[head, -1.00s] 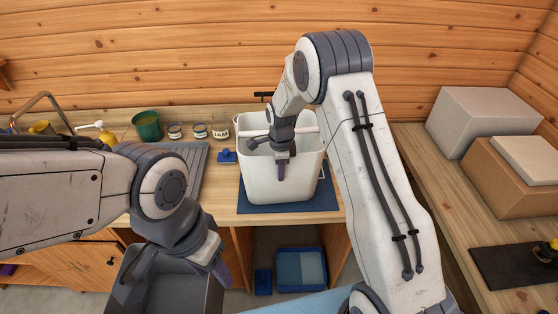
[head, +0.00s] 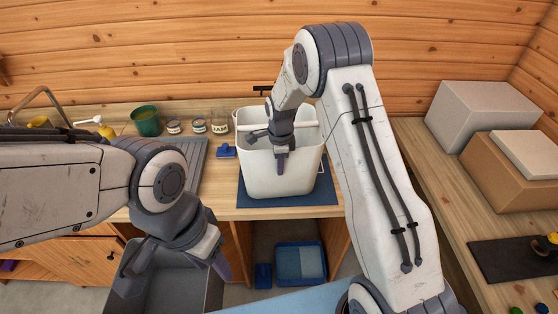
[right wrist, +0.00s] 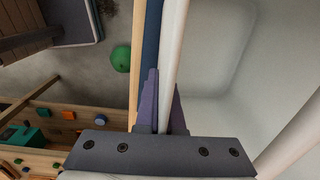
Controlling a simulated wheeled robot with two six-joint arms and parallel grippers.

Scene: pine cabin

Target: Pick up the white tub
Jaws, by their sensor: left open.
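The white tub (head: 262,178) stands upright on a dark blue mat (head: 325,196) on the wooden counter. It is open at the top and has thin wire handle parts at its sides. My right gripper (head: 281,160) is at the tub's near rim, pointing down. In the right wrist view the tub's wall (right wrist: 174,45) runs between its two purple fingers (right wrist: 163,108), which sit close against both sides. The tub's inside shows on the right there. My left gripper (head: 178,266) is open and empty, low at the left, away from the tub.
A blue brush-like item (head: 226,151), several small jars (head: 220,122) and a green cup (head: 146,120) stand left of the tub. A dark grey bin (head: 190,292) is below my left gripper. Boxes (head: 485,110) stand on the right counter.

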